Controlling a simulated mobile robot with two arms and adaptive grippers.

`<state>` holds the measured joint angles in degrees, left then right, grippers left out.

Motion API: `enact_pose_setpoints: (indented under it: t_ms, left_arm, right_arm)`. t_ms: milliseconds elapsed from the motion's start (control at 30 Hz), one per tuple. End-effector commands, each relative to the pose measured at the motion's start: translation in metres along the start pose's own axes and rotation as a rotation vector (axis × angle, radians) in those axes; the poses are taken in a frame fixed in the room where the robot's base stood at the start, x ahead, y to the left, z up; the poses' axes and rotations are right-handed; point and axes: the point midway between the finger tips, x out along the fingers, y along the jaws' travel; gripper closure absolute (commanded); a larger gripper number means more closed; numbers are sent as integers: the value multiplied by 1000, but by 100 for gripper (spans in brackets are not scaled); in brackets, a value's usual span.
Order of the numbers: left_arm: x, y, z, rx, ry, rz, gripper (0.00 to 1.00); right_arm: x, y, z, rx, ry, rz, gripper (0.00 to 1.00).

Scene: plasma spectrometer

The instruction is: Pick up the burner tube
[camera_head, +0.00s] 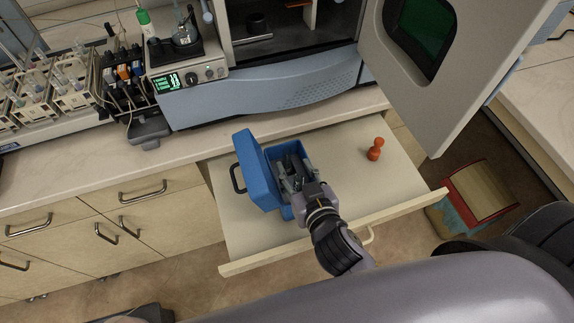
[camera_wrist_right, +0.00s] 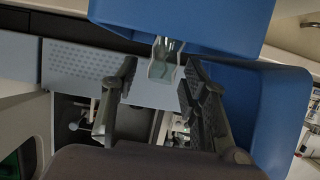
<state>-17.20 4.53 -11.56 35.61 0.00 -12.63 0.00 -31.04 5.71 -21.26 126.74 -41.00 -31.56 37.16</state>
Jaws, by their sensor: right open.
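A clear glass piece (camera_wrist_right: 164,60), apparently the burner tube, shows in the right wrist view beside the blue box wall, near the fingertips. The open blue box (camera_head: 262,172) sits in the pulled-out drawer; its walls also fill the top and right of the wrist view (camera_wrist_right: 284,115). My right gripper (camera_head: 293,174) is over the box with its fingers reaching into it. In the wrist view its fingers (camera_wrist_right: 160,82) are open, with a gap between them. The gripper hides most of the box inside in the head view, and the tube cannot be made out there. My left gripper is not in view.
The pulled-out drawer (camera_head: 335,205) has bare room around the box. An orange-red object (camera_head: 376,149) stands at its right. The spectrometer's open door (camera_head: 405,75) hangs over the back right. Tube racks (camera_head: 45,88) and a small instrument (camera_head: 185,75) stand on the counter.

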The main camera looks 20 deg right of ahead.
Motion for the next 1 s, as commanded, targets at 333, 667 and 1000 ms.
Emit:
enact_pose_setpoints:
  t_ms: [333, 667, 1000]
  left_arm:
    - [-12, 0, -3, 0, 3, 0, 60]
    - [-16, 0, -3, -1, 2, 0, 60]
    - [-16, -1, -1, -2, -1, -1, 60]
  right_arm:
    - [33, 2, 9, -1, -1, 1, 59]
    - [55, 2, 12, 0, -1, -1, 59]
    - [54, 2, 12, 0, -1, -1, 73]
